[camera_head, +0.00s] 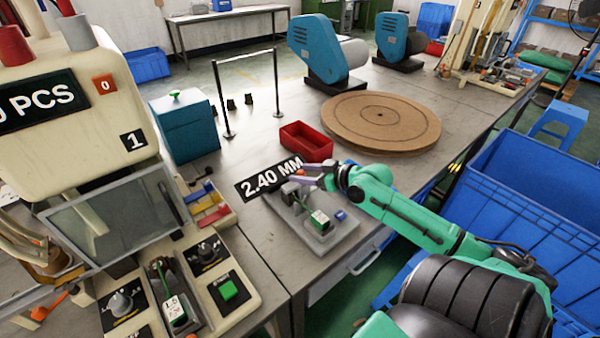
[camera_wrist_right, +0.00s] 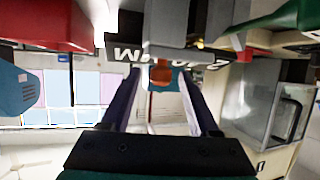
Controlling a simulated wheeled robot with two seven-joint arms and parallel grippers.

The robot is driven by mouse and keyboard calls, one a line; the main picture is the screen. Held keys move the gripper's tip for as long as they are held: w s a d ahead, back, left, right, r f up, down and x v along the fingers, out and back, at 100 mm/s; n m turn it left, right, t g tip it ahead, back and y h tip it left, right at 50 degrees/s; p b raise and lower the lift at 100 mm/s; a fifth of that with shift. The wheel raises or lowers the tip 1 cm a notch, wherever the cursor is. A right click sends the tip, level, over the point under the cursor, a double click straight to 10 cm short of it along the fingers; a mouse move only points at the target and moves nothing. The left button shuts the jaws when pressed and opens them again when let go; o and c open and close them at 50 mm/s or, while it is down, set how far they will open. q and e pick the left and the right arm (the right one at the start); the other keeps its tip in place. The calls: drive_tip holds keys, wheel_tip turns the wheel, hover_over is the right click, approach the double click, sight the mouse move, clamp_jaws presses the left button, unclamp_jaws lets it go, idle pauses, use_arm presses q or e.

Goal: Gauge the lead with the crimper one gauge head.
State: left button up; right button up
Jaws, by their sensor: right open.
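The gauge (camera_head: 312,235), a grey fixture on the bench's front edge, bears a black display (camera_head: 268,177) reading 2.40 MM. A green-and-white tagged part (camera_head: 320,218) lies on it. Another such part, marked 1.5, sits in a slot (camera_head: 176,305) of the control panel of crimper 1 (camera_head: 75,110). I cannot tell which is the lead. My right gripper (camera_head: 303,178) is open at the gauge's back end, beside the display. In the right wrist view, an orange piece (camera_wrist_right: 162,72) shows between the open fingertips (camera_wrist_right: 160,78); contact cannot be told. My left gripper is out of view.
A red bin (camera_head: 306,148) and a round brown turntable (camera_head: 381,124) stand behind my right gripper. A teal box (camera_head: 185,128) and a black post frame (camera_head: 248,58) stand farther left. Large blue crates (camera_head: 530,215) are at the right, off the bench.

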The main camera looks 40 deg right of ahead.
drive_tip(key=shift+w+a+f, duration=0.15)
drive_tip(key=shift+w+f, duration=0.05)
drive_tip(key=shift+w, duration=0.35)
clamp_jaws()
idle(1.0)
